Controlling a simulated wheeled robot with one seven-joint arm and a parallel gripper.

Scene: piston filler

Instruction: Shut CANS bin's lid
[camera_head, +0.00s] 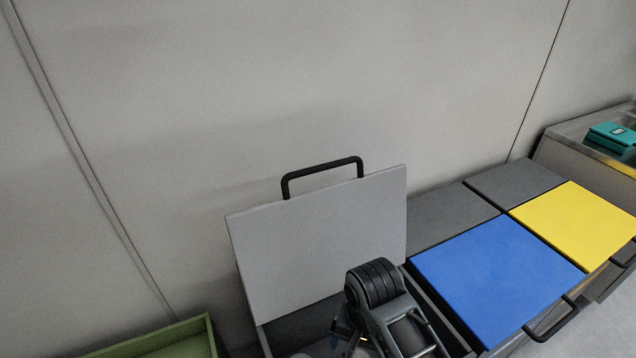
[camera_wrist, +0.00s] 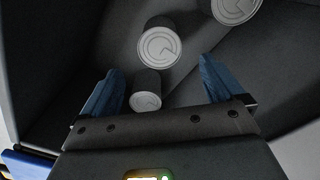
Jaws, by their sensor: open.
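The open bin has a grey lid (camera_head: 320,240) that stands raised, leaning near the wall, with a black bar handle (camera_head: 322,170) on its upper edge. No label shows; the cans inside suggest it is the CANS bin. In the wrist view, several pale cans (camera_wrist: 160,45) lie in the dark bin interior (camera_wrist: 80,35). My gripper (camera_wrist: 157,72) is open, its blue fingers spread over the bin's inside, with a small can (camera_wrist: 147,92) showing between them. In the head view my arm hides part of the bin opening, and my gripper's fingertips are hard to make out.
To the right stand bins with a shut blue lid (camera_head: 497,275) and a shut yellow lid (camera_head: 578,228), each with a black front handle. A green-rimmed box (camera_head: 165,338) is at lower left. A teal object (camera_head: 612,138) sits at far right. The wall is close behind.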

